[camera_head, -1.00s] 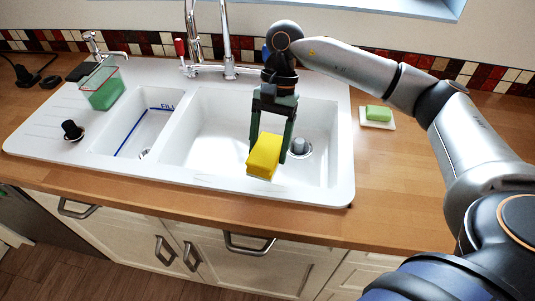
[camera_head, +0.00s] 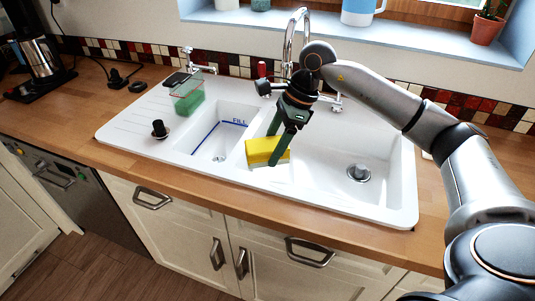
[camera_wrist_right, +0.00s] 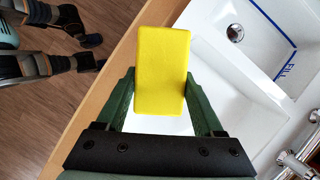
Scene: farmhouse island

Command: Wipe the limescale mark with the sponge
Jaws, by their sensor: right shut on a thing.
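The yellow sponge (camera_head: 267,151) is held in my right gripper (camera_head: 272,146), its green fingers on either side of it. It is over the front part of the white sink (camera_head: 405,205), near the divider between the small and large basins. I cannot tell whether it touches the surface. In the right wrist view the sponge (camera_wrist_right: 160,70) sits between the fingers (camera_wrist_right: 160,105), with white sink to its right and the wooden counter edge to its left. I cannot make out the limescale mark in either view. My left gripper is not in view.
A tap (camera_head: 298,40) rises behind the sink. A container of green liquid (camera_head: 190,102) and a black plug (camera_head: 158,129) stand on the left drainboard. The large basin has a drain fitting (camera_head: 358,173). A coffee machine (camera_head: 37,62) stands far left.

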